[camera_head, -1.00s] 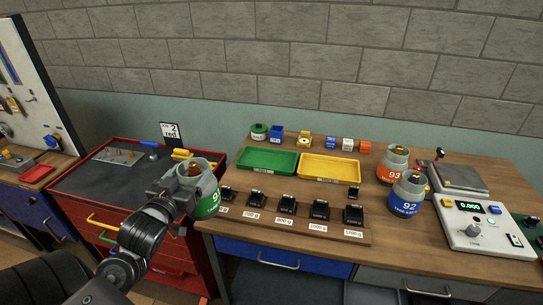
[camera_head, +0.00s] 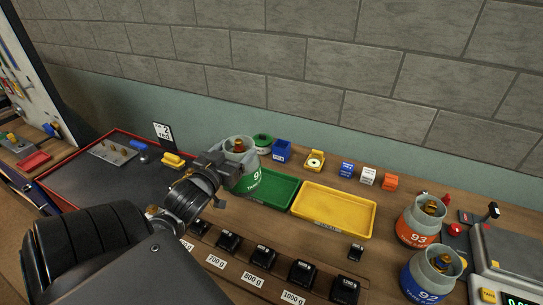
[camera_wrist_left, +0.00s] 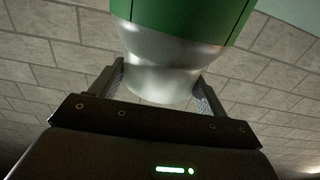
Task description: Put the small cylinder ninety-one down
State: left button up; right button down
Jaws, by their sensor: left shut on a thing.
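The small cylinder ninety-one is a green and grey gas bottle with a brass valve; its green body (camera_head: 246,180) shows in the head view above the left end of the green tray (camera_head: 282,188). My left gripper (camera_head: 236,158) is shut on its grey upper part and holds it upright. In the left wrist view, the grey neck of the cylinder (camera_wrist_left: 160,75) sits between the two fingers (camera_wrist_left: 158,92). Its base is partly hidden, so I cannot tell whether it touches anything. My right gripper is not in view.
A yellow tray (camera_head: 334,211) lies right of the green one. Orange cylinder 93 (camera_head: 417,228) and blue cylinder 92 (camera_head: 428,280) stand near the scale (camera_head: 510,252). Black weights (camera_head: 301,273) line the front; small coloured boxes (camera_head: 368,175) stand behind the trays.

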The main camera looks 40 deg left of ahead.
pick_arm(q)
jog(key=shift+r, duration=0.25)
jog(key=shift+d, duration=0.1)
jog(key=w+f+b, duration=0.1)
jog(key=b, duration=0.1)
jog(key=w+b, duration=0.1)
jog(key=w+f+b, duration=0.1)
jog(key=w+b, duration=0.1)
jog(key=shift+d+f+b, duration=0.2)
jog(key=shift+f+b, duration=0.1)
jog(key=w+d+f+p, duration=0.1)
jog(key=w+f+p, duration=0.3)
jog(key=w+f, duration=0.6)
jog(key=shift+f, duration=0.15)
